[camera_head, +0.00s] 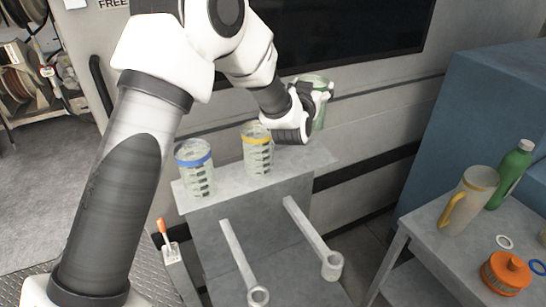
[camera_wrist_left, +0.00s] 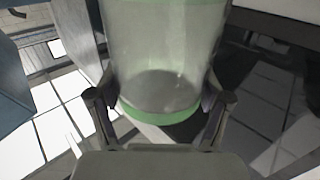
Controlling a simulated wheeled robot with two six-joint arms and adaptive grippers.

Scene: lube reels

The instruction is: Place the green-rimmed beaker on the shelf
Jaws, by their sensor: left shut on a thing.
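The green-rimmed beaker (camera_head: 321,112) is clear, with green at its rim, and sits in my left gripper (camera_head: 318,90). In the left wrist view the beaker (camera_wrist_left: 165,55) stands between the two fingers of the left gripper (camera_wrist_left: 160,105), which close on its sides; a green band shows at its near end. In the head view the gripper and beaker are over the right end of the grey shelf (camera_head: 300,166), and the beaker looks raised above its top. A blue-rimmed beaker (camera_head: 195,170) and a yellow-rimmed beaker (camera_head: 257,152) stand upright on the shelf. My right gripper is not in view.
The shelf top right of the yellow-rimmed beaker is bare. Two grey wrench-like handles (camera_head: 312,238) project from its front. At right, a grey table (camera_head: 425,237) holds a pitcher (camera_head: 468,200), green bottle (camera_head: 511,174) and orange lid (camera_head: 505,273). A wall panel (camera_head: 400,92) stands behind.

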